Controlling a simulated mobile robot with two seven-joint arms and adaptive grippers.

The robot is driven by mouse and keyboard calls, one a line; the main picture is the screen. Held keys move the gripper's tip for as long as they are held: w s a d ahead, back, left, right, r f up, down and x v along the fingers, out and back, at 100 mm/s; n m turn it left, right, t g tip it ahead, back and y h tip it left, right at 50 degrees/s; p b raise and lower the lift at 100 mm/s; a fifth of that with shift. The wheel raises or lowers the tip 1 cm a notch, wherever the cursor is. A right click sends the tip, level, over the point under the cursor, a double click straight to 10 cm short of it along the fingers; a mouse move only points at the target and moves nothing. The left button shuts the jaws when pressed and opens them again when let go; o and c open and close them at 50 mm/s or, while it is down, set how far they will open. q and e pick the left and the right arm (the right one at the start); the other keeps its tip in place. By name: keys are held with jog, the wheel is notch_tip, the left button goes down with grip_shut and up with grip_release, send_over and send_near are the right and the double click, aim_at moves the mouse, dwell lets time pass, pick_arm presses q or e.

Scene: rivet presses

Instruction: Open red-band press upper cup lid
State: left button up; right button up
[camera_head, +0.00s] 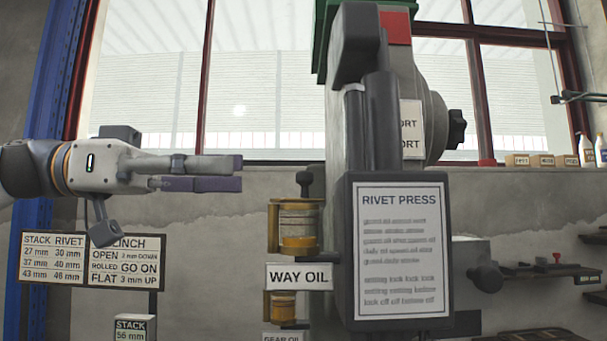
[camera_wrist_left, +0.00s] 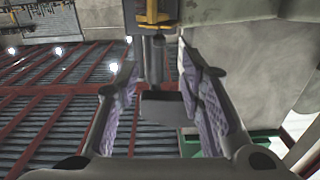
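The press has a red band (camera_head: 395,27) near its top and a RIVET PRESS sign (camera_head: 402,250) in front. Its upper cup (camera_head: 298,232) is amber, in a brass-coloured bracket above the WAY OIL label. A dark knob (camera_head: 304,182) stands upright on top, and the lid appears down. My left gripper (camera_head: 241,173) points right, left of the knob and near its height, with a visible gap between them. Its purple-padded fingers are apart and empty. The left wrist view shows the separated fingers (camera_wrist_left: 158,72), with the yellow bracket (camera_wrist_left: 155,20) at top. My right gripper is not in view.
A lower cup (camera_head: 284,305) sits below the WAY OIL label. The large press body (camera_head: 360,150) stands just right of the cups. Signs (camera_head: 92,262) stand below my left arm. A shelf with small boxes (camera_head: 540,160) is at far right. Space between gripper and knob is free.

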aim_at(305, 172)
pick_arm(q)
jog(key=d+p, duration=0.1)
jog(key=d, duration=0.8)
jog(key=shift+d, duration=0.2)
jog(key=shift+w+d, duration=0.1)
jog(key=shift+d, duration=0.25)
jog(key=shift+f, duration=0.1)
grip_shut()
